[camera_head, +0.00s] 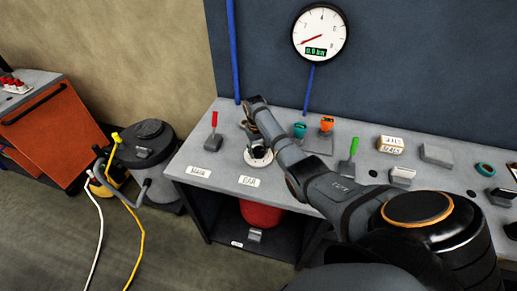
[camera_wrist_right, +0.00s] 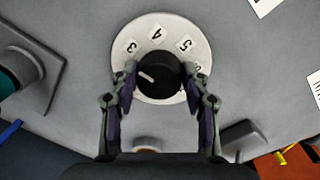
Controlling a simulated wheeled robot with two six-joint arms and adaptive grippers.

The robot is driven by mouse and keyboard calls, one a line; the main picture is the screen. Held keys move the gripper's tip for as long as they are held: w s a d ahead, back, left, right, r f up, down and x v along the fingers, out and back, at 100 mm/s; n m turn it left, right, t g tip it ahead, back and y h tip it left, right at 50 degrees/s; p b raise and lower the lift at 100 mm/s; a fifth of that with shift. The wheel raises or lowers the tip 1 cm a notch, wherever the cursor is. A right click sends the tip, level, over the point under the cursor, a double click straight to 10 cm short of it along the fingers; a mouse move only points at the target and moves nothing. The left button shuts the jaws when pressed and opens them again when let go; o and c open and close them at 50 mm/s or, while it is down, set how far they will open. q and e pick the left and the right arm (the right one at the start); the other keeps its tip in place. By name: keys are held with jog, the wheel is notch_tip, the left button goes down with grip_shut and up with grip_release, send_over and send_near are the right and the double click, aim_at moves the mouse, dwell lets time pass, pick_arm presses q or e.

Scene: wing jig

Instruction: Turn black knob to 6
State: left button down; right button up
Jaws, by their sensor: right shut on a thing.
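The black knob (camera_wrist_right: 158,75) sits in the middle of a round white dial plate (camera_wrist_right: 154,20) in the right wrist view. The knob's white mark points left and slightly up, below the 3. My right gripper (camera_wrist_right: 157,80) is shut on the knob, one finger on each side. In the head view the gripper (camera_head: 257,148) covers the knob, and the dial plate (camera_head: 255,163) shows below it. My left gripper is not in view.
A wall gauge (camera_head: 320,33) hangs behind the bench.

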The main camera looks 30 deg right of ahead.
aim_at(258, 151)
jog(key=n+p, duration=0.2)
jog(key=n, duration=0.1)
jog(key=shift+r, duration=0.2)
jog(key=n+p, duration=0.1)
jog(key=n, duration=0.3)
jog(key=shift+d+f+t+p, duration=0.1)
jog(key=shift+d+t+p, duration=0.05)
jog(key=shift+t+p, duration=0.2)
jog(key=shift+n, duration=0.4)
jog(key=o, duration=1.1)
jog(key=shift+o, duration=0.2)
jog(key=shift+r, duration=0.2)
notch_tip(258, 151, up, 12)
jog(key=shift+s+a+f, duration=0.2)
jog(key=shift+a+f, duration=0.05)
jog(key=shift+a, duration=0.1)
